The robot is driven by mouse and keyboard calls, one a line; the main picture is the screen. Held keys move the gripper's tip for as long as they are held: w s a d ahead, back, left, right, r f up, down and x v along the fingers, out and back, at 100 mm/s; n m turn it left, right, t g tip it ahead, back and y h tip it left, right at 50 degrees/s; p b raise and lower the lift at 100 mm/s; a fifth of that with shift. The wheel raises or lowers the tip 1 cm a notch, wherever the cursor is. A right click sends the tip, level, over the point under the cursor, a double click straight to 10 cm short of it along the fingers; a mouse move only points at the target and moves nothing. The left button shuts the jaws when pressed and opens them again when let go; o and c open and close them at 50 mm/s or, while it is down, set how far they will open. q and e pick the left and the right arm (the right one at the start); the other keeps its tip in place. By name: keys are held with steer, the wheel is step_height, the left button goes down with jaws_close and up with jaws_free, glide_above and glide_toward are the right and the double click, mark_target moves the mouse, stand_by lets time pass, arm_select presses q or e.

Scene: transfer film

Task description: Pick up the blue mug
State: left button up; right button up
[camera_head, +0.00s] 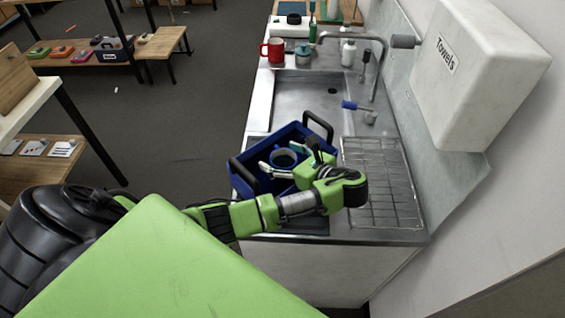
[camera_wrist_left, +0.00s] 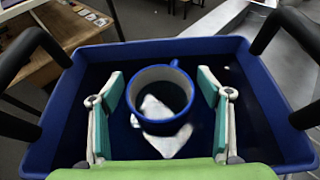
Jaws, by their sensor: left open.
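The blue mug (camera_wrist_left: 161,97) stands in the blue tote (camera_wrist_left: 272,93) with its light inside showing and its handle toward the top of the left wrist view. My left gripper (camera_wrist_left: 160,90) is open, with its teal finger pads on either side of the mug and a gap on each side. In the head view the mug (camera_head: 284,159) sits in the tote (camera_head: 243,184), partly hidden by my left gripper (camera_head: 284,163). A white patch lies under the mug in the left wrist view; I cannot tell what it is. My right gripper is not in view.
The tote has raised black handles (camera_head: 318,127) at its ends. A wire rack (camera_head: 378,190) lies right of it, with a sink (camera_head: 312,100) and tap behind. A red mug (camera_head: 272,51) stands at the far left. A towel dispenser (camera_head: 478,75) juts from the wall.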

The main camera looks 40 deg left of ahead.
arm_select(q)
steer(key=shift+d+r, duration=0.1)
jaws_close()
